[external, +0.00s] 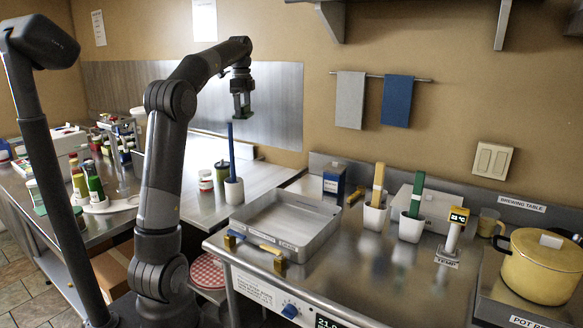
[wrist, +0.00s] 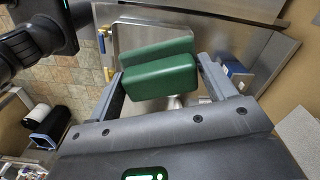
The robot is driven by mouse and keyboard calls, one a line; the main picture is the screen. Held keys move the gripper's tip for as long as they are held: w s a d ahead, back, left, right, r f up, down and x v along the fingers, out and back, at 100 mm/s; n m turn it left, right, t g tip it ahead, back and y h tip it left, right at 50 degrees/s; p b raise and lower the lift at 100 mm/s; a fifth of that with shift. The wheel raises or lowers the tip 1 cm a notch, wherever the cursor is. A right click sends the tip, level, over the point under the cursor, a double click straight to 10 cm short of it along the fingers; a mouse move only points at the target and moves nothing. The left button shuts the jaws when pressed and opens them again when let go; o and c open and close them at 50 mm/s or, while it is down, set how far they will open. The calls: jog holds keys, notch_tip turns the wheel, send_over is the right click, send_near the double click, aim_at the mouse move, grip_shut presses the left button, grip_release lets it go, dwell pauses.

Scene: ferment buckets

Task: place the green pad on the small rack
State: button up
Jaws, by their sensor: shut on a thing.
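The green pad (wrist: 160,77) is between the two fingers of my gripper (wrist: 161,85) in the wrist view, with the fingers at its two ends. A second green face or layer shows just beyond it; I cannot tell whether it is the same piece. In the external view my gripper (external: 242,108) is raised high above the back table, and a little green shows at its tips. A small metal frame (external: 122,128) on the left table may be the small rack; bottles and jars partly hide it.
A blue stick stands in a white cup (external: 234,190) below my gripper. A shallow metal tray (external: 285,228) is on the front table, with white cups (external: 374,216) and a yellow pot (external: 540,268) to its right. Bottles (external: 95,185) crowd the left table.

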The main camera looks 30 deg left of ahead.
jog(key=s+a+m, duration=0.2)
jog(key=s+a, duration=0.3)
jog(key=a, duration=0.4)
jog(key=s+a+m, duration=0.2)
jog(key=s+a, duration=0.3)
jog(key=a, duration=0.4)
notch_tip(320, 180, down, 26)
jog(key=s+a+f, duration=0.1)
jog(key=a+f, duration=0.1)
jog(key=a, duration=0.1)
jog(key=s+a+f, duration=0.1)
jog(key=a+f, duration=0.1)
jog(key=a, duration=0.2)
jog(key=s+a+f, duration=0.1)
jog(key=a+f, duration=0.2)
jog(key=a, duration=0.1)
jog(key=shift+a, duration=0.2)
jog(key=shift+s+f, duration=0.1)
jog(key=shift+f, duration=1.9)
jog(key=shift+f, duration=0.15)
jog(key=o, duration=1)
